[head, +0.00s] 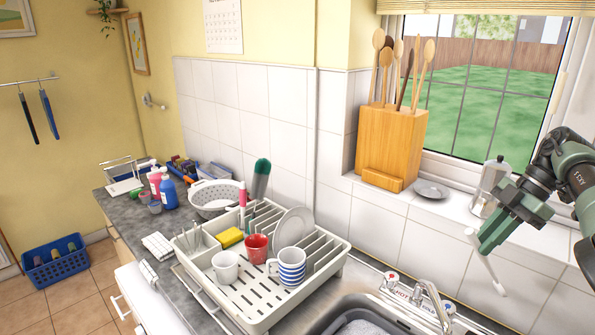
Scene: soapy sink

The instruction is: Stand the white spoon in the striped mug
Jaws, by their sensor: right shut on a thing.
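The striped mug (291,267), white with blue bands, stands in the right part of the cream dish rack (247,314). My right gripper (483,238) is at the right of the head view, above the sink area and well to the right of the mug. It is shut on the white spoon (487,266), which hangs tilted below and past the fingers, clear of the counter. My left gripper is out of view.
A red cup (257,248) and a white mug (225,267) stand beside the striped mug, with a plate (296,226) behind. The tap (436,301) rises between the rack and my right gripper. A moka pot (491,186) stands on the sill.

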